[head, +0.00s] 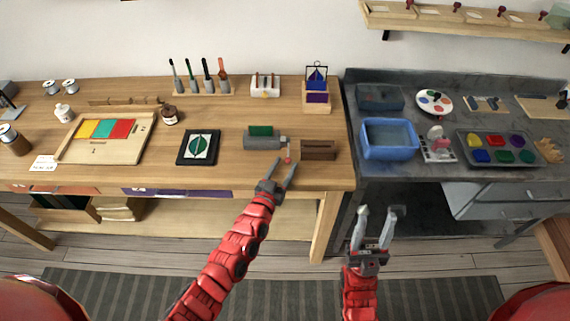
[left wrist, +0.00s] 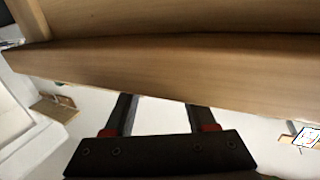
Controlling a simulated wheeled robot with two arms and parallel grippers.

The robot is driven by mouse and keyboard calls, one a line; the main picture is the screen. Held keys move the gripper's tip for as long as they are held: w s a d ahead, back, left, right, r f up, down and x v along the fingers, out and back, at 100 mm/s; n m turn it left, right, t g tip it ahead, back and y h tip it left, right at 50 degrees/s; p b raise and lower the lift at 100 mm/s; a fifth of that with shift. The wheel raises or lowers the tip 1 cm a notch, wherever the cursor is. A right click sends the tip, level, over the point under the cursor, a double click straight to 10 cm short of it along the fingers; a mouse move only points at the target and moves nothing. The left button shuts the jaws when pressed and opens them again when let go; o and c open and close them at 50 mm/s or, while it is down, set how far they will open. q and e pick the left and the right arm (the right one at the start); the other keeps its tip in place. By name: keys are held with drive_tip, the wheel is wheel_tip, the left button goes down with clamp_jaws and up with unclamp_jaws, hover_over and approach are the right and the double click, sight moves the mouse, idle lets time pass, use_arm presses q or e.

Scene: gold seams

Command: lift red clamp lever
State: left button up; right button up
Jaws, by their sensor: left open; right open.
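A grey clamp (head: 262,143) with a green piece (head: 261,130) upright at it sits near the front of the wooden table. Its small red lever (head: 288,154) shows at the clamp's right end. My left gripper (head: 284,164) is open, with its fingertips close to the lever at the table's front edge; I cannot tell whether they touch it. In the left wrist view the fingers (left wrist: 160,110) are apart and empty, partly hidden by a wooden edge; the lever cannot be made out there. My right gripper (head: 380,211) is open and empty, in front of the dark bench.
A brown wooden block (head: 319,150) stands just right of the lever. A black-framed picture (head: 198,147) lies left of the clamp. A blue bin (head: 389,139) is on the dark bench. A wooden edge (left wrist: 170,70) crosses the left wrist view.

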use_arm(q)
drive_tip(key=shift+w+d+r, duration=0.15)
drive_tip(key=shift+w+d, duration=0.05)
drive_tip(key=shift+w, duration=0.2)
clamp_jaws()
idle(1.3)
